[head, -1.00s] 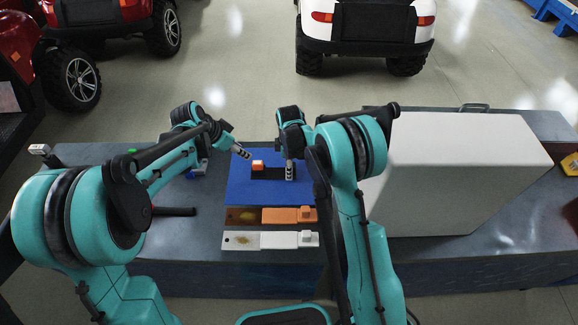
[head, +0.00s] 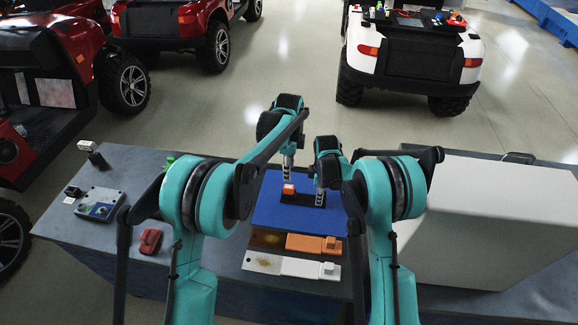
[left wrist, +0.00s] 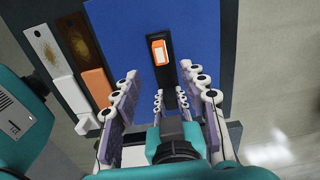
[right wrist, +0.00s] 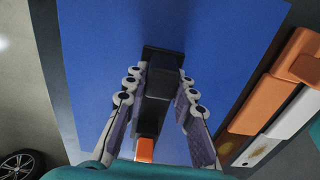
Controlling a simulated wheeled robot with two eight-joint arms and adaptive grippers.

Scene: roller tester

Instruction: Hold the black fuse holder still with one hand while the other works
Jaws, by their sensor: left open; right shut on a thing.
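The black fuse holder (head: 304,199) lies on the blue mat (head: 270,215), with an orange block (head: 289,189) at its left end. My right gripper (head: 320,200) is shut on the holder's right end. The right wrist view shows a raised black part of the holder (right wrist: 163,80) between its fingers and the orange block (right wrist: 145,149) farther down. My left gripper (head: 287,177) is open and empty, just above the orange block in the head view. In the left wrist view the orange block (left wrist: 159,50) lies beyond the open fingers (left wrist: 165,85).
An orange-handled plate (head: 310,244) and a white-handled plate (head: 300,267) lie in front of the mat. A big pale case (head: 490,220) stands at the right. A grey box (head: 98,203) and a red object (head: 150,240) lie at the left.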

